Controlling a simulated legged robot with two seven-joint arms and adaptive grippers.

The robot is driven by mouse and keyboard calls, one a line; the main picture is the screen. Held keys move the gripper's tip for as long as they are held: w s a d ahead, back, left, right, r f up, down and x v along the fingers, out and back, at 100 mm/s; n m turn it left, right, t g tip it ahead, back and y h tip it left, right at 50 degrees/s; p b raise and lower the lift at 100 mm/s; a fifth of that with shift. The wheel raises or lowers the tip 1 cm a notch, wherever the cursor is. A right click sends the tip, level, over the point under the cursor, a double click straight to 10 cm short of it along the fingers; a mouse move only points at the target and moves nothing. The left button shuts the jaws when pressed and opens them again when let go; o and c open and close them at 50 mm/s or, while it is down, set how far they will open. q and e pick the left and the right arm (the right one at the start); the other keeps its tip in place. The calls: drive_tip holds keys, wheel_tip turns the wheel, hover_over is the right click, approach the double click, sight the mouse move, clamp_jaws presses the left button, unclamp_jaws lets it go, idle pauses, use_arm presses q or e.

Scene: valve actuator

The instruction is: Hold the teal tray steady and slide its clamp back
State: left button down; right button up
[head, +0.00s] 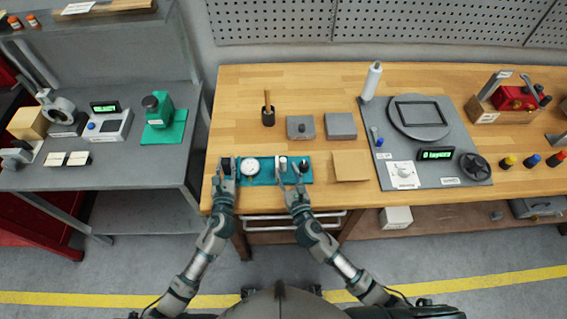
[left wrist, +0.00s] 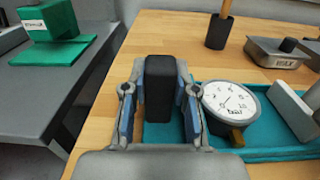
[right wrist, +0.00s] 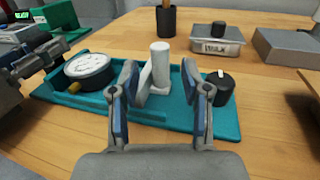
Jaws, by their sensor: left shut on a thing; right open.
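The teal tray (head: 264,179) lies near the front edge of the wooden bench. A round dial gauge (head: 250,167) sits in its left part, and a black knob (right wrist: 221,87) stands at its right end. My left gripper (left wrist: 159,100) is shut on a black upright block (left wrist: 160,88) at the tray's left end. A light clamp with a white upright cylinder (right wrist: 160,65) stands on the tray right of the gauge. My right gripper (right wrist: 160,80) is open, with its fingers on either side of the clamp. I cannot tell whether they touch it.
Behind the tray stand a dark cup with a stick (head: 268,115), a grey lidded box (head: 300,127) and a grey block (head: 341,125). A tan pad (head: 351,165) lies just right of the tray. A large grey fixture (head: 418,118) stands farther right.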

drive_tip(key=v, duration=0.8)
use_arm(q)
drive_tip(key=c, duration=0.8)
unclamp_jaws()
use_arm(e)
drive_tip(key=shift+w+f, duration=0.1)
